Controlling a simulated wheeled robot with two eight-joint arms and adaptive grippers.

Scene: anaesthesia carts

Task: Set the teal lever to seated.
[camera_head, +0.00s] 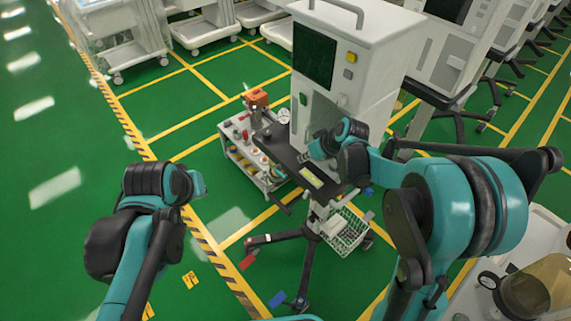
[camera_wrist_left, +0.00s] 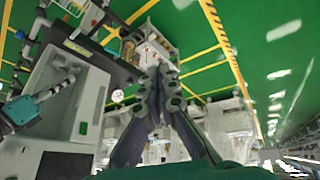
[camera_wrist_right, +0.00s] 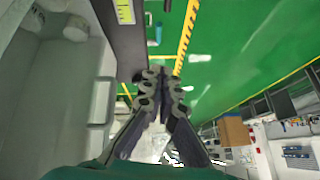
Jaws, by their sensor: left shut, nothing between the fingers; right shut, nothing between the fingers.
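I cannot make out the teal lever for certain in any view. The white anaesthesia cart (camera_head: 360,45) stands at centre in the head view, with a dark shelf (camera_head: 325,190) bearing a yellow-green label (camera_head: 311,177). My right gripper (camera_wrist_right: 160,75) is shut and empty in the right wrist view, beside the cart's pale body (camera_wrist_right: 55,90) and the dark shelf edge (camera_wrist_right: 128,50). In the head view the right wrist covers part of the cart front above the shelf. My left gripper (camera_wrist_left: 159,75) is shut and empty, out to the left of the cart.
A small trolley (camera_head: 240,150) with coloured items stands left of the cart. A wire basket (camera_head: 345,232) hangs below the shelf, above the black wheeled legs (camera_head: 305,270). More carts (camera_head: 120,35) stand behind. Green floor at the left is open.

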